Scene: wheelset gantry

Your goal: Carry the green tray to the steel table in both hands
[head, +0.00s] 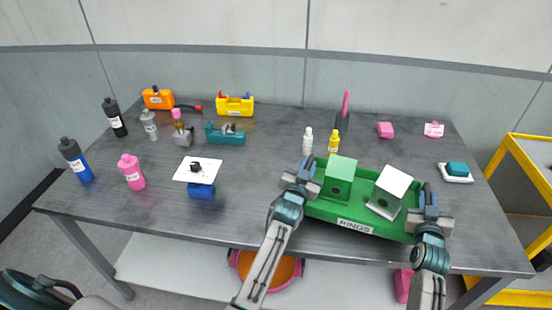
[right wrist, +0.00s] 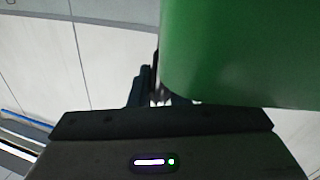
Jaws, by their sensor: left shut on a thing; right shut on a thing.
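The green tray (head: 322,209), labelled RINGS, is at the front right part of the dark steel table (head: 250,213). My left gripper (head: 303,180) is shut on the tray's left end. My right gripper (head: 428,217) is shut on its right end. In the right wrist view the tray's green wall (right wrist: 240,50) fills the upper right, by the fingers. I cannot tell whether the tray's underside touches the tabletop.
A white bottle (head: 308,142) and yellow bottle (head: 334,142) stand just behind the tray. A teal sponge on a white dish (head: 456,172) lies to its right. A blue cylinder (head: 201,191) and white card (head: 209,172) lie left. A yellow cart (head: 520,185) stands right of the table.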

